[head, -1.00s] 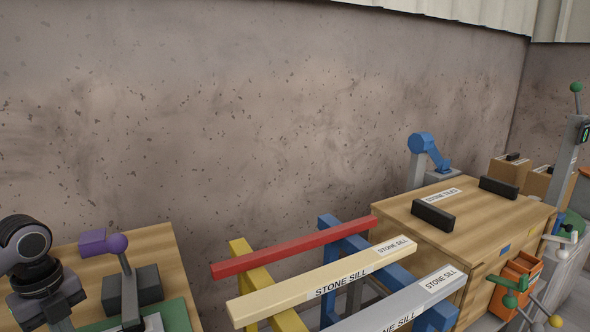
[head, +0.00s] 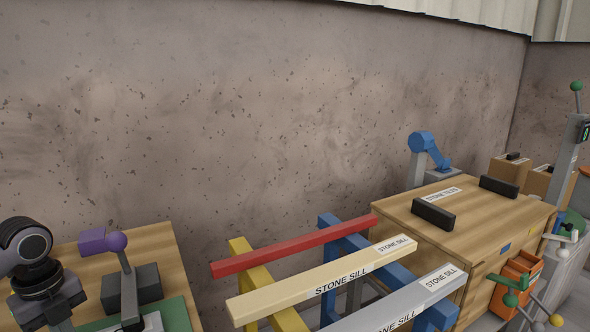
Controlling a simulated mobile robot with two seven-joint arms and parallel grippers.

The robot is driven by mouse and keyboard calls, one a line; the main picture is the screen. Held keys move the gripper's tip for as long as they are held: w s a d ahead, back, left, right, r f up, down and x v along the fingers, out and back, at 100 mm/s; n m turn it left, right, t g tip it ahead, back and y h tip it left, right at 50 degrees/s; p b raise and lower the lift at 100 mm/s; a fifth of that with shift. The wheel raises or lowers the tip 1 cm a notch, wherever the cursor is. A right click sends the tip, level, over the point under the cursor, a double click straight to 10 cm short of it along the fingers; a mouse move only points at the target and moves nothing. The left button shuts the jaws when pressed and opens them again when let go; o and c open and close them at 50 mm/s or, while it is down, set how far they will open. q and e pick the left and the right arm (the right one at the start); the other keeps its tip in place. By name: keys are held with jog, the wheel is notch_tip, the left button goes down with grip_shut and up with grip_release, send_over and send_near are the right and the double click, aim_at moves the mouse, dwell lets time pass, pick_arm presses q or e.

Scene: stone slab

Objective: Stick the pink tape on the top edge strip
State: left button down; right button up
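No pink tape shows in the head view, and I cannot make out a top edge strip. A dark jointed arm part, which looks like mine, stands at the left edge. Its fingertips are not visible, and neither gripper can be seen. A cream bar (head: 315,284) labelled "STONE SILL" lies across a rack in the lower middle. A red bar (head: 290,247) lies behind it, and a grey bar (head: 405,308) with the same label lies in front.
The rack has a yellow support (head: 255,275) and a blue support (head: 345,240). A wooden crate (head: 480,222) with black blocks stands at right, an orange bin (head: 515,283) at its front. A wooden table (head: 155,243) is at left. A speckled wall (head: 270,110) fills the back.

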pick_arm(q)
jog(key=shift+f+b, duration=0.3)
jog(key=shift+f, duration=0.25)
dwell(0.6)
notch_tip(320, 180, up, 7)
jog(key=p, duration=0.6)
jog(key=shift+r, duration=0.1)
dwell(0.3)
